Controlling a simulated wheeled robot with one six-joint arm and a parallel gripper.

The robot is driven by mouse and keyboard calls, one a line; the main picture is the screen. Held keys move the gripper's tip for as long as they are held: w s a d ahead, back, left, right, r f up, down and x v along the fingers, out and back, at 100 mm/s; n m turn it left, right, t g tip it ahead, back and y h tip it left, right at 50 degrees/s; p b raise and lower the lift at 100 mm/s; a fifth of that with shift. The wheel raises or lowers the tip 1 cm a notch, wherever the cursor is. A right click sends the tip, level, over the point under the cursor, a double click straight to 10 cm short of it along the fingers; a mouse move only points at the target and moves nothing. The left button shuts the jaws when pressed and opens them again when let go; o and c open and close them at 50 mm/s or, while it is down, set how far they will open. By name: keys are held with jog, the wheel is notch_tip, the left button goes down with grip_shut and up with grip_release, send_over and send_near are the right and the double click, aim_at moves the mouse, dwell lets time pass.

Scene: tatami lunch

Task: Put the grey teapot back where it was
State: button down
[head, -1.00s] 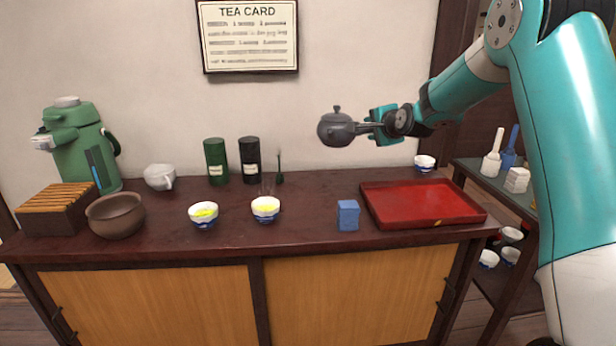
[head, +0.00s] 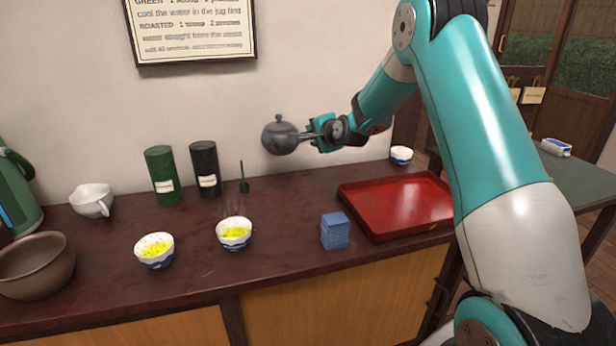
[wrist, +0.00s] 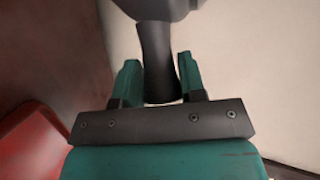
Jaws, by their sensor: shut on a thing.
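The grey teapot (head: 280,137) is in the air above the back of the dark counter (head: 290,184), in front of the wall. Its round body points left and its handle points right. My gripper (head: 314,133) is shut on the handle. In the wrist view, the dark handle (wrist: 157,65) stands between the two teal fingers of my gripper (wrist: 160,82), and part of the teapot's body shows at the top edge. The teapot looks about level.
A red tray (head: 400,205) lies on the counter's right, with a blue box (head: 334,231) beside it. Two bowls of yellow-green tea (head: 155,250) (head: 234,233), a green canister (head: 163,175), a black canister (head: 205,168), a white jug (head: 91,200) and a brown bowl (head: 36,265) stand left. A small cup (head: 401,155) stands behind the tray.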

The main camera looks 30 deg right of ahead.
notch_tip(320, 180, down, 12)
jog(key=shift+f+b, duration=0.1)
jog(key=shift+b, duration=0.4)
jog(key=c, duration=0.7)
grip_release()
jog(key=shift+f, duration=0.1)
